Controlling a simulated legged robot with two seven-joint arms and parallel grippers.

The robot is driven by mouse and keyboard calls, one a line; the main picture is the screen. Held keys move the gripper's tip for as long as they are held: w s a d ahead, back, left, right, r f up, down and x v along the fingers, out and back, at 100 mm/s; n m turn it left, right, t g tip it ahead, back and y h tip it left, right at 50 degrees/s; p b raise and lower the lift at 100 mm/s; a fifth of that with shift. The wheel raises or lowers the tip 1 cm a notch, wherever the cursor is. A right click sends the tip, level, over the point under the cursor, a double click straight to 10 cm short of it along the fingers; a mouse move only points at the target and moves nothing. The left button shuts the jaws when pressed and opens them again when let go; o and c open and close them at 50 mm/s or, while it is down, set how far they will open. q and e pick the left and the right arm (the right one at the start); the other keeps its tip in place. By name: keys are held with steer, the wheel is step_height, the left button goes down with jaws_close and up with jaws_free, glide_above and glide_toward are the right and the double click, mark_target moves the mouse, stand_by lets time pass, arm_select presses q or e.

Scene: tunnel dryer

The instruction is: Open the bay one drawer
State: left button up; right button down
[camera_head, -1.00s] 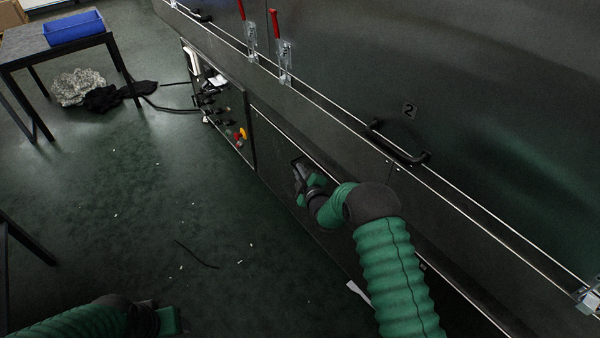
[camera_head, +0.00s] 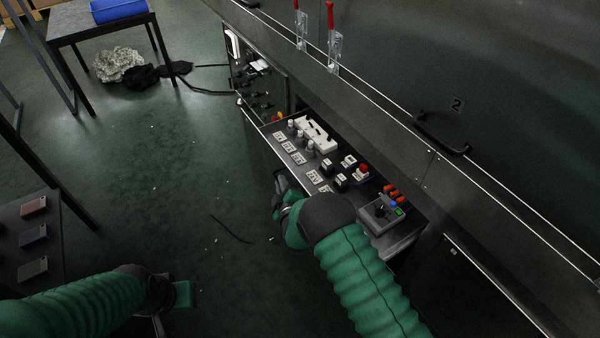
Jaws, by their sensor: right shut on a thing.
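The bay one drawer (camera_head: 405,240) is pulled out from the dark dryer body on the right. Inside it lie rows of white sockets and switches (camera_head: 297,157), a white power strip (camera_head: 316,134), a red button and a grey control box (camera_head: 380,214). My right gripper (camera_head: 281,182) is at the drawer's front edge, shut on its handle, which is mostly hidden by the gripper and arm. My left gripper (camera_head: 184,294) is low at the left, away from the drawer; its jaws are not clear.
The panel marked 2 has a black handle (camera_head: 442,134), and red-handled clamps (camera_head: 331,38) stand above. A table with a blue bin (camera_head: 118,10) is at the back left. A dark rack (camera_head: 28,205) stands at the left. Open floor lies between, with scattered bits.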

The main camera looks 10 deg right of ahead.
arm_select(q)
steer(key=shift+a+r+p, duration=0.15)
steer(key=shift+r+p, duration=0.2)
steer(key=shift+r, duration=0.1)
arm_select(e)
steer(key=s+a, duration=0.3)
steer(key=a, duration=0.4)
steer(key=shift+a+f, duration=0.2)
steer(key=shift+f, duration=0.05)
arm_select(q)
steer(key=shift+s+a, duration=0.1)
steer(key=shift+a, duration=0.05)
arm_select(e)
steer(key=shift+a, duration=0.1)
steer(key=c, duration=1.8)
jaws_free()
steer(key=shift+w, duration=0.1)
steer(key=shift+r, duration=0.15)
